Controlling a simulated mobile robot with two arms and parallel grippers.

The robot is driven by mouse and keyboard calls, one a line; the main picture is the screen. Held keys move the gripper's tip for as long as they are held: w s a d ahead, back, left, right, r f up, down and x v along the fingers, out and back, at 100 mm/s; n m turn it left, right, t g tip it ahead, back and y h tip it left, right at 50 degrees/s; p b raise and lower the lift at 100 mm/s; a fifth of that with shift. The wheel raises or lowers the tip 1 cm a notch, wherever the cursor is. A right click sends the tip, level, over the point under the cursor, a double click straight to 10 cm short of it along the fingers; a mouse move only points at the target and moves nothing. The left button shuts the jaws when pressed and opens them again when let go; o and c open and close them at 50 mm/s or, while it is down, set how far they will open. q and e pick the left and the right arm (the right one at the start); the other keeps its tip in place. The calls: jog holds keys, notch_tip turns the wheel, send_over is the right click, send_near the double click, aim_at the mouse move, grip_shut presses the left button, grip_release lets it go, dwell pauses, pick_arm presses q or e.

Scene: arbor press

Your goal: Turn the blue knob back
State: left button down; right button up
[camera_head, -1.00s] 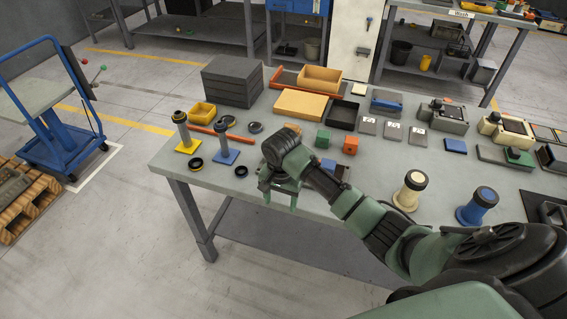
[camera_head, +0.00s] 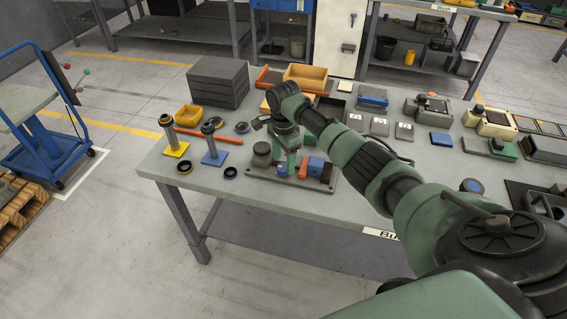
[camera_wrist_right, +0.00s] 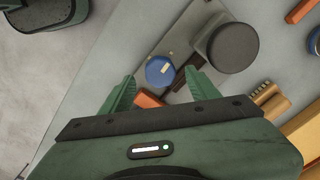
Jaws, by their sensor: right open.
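The blue knob (camera_wrist_right: 160,70) is round with a small pale mark on top. In the right wrist view it sits on a grey base plate (camera_wrist_right: 178,42), beside a dark round cylinder (camera_wrist_right: 232,46). My right gripper (camera_wrist_right: 162,88) is open, with one green finger on each side just short of the knob; I cannot tell whether either touches it. In the head view my right gripper (camera_head: 291,160) points down over the fixture, between the dark cylinder (camera_head: 262,152) and a blue block (camera_head: 316,166), and partly hides the knob. My left gripper is out of view.
Two posts on yellow (camera_head: 175,149) and blue (camera_head: 214,158) bases stand to the left, with black rings in front. Trays and grey boxes (camera_head: 218,82) are behind. The table's front edge is close.

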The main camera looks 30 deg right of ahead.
jog(key=shift+f, duration=1.25)
grip_shut()
